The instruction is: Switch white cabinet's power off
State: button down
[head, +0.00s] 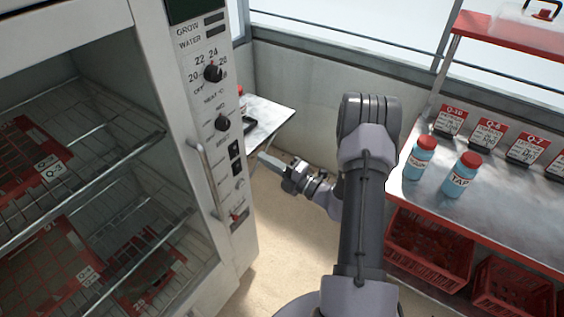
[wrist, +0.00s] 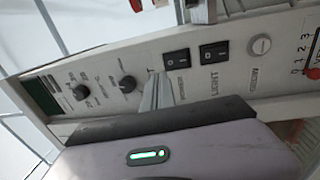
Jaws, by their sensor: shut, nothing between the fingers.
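The white cabinet (head: 175,75) stands at the left with a tall control panel along its right edge. The panel carries two black rocker switches (head: 235,158), a round white button (wrist: 261,45), dark dials and a red control (head: 238,216) with a 0 to 3 scale. My gripper (head: 264,159) is shut and empty, just right of the panel at rocker height. Its fingers (wrist: 155,92) point at the panel near the unread rocker; contact is unclear.
A vertical handle (head: 207,182) projects from the cabinet left of the switches. A small metal table (head: 272,115) stands behind my gripper. At the right, a bench (head: 425,190) holds blue bottles (head: 419,160) with red caps, label cards and red crates (head: 428,250) below.

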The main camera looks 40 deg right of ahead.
jog(key=v, duration=0.2)
jog(key=r+p+v, duration=0.1)
jog(key=v, duration=0.2)
jog(key=shift+s, duration=0.1)
jog(key=shift+r, duration=0.1)
